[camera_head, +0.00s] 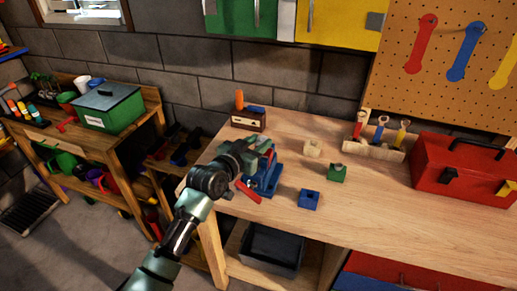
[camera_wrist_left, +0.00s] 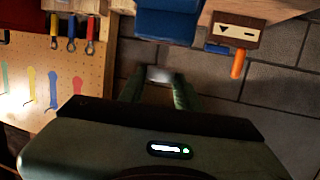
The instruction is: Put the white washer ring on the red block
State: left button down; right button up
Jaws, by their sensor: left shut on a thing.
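My left gripper (camera_head: 262,157) is over the left end of the workbench, close above or beside the blue vise (camera_head: 266,182). In the left wrist view my left gripper (camera_wrist_left: 157,88) has its two green fingers around a small pale thing (camera_wrist_left: 158,74), blurred, which looks like the white washer ring. A long red piece (camera_head: 248,191) lies low beside the vise; I cannot tell whether it is the red block or the vise's handle. No other red block shows clearly. My right gripper is not in view.
A pale block (camera_head: 313,148), a green block (camera_head: 337,173) and a blue block (camera_head: 309,199) stand on the bench. A wooden box (camera_head: 248,120) with an orange-handled tool is behind. A tool rack (camera_head: 374,150) and red toolbox (camera_head: 466,170) stand right. The bench's front middle is clear.

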pick_arm(q)
notch_tip(320, 180, down, 3)
jog(key=shift+r, duration=0.1)
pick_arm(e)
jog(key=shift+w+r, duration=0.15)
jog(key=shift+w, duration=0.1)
pick_arm(q)
jog(key=shift+f, duration=0.25)
jog(key=c, duration=1)
grip_release()
jog(key=shift+r, duration=0.1)
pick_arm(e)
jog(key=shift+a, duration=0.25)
pick_arm(q)
jog(key=shift+r, duration=0.15)
jog(key=b+v, duration=0.1)
jog(key=v, duration=1.1)
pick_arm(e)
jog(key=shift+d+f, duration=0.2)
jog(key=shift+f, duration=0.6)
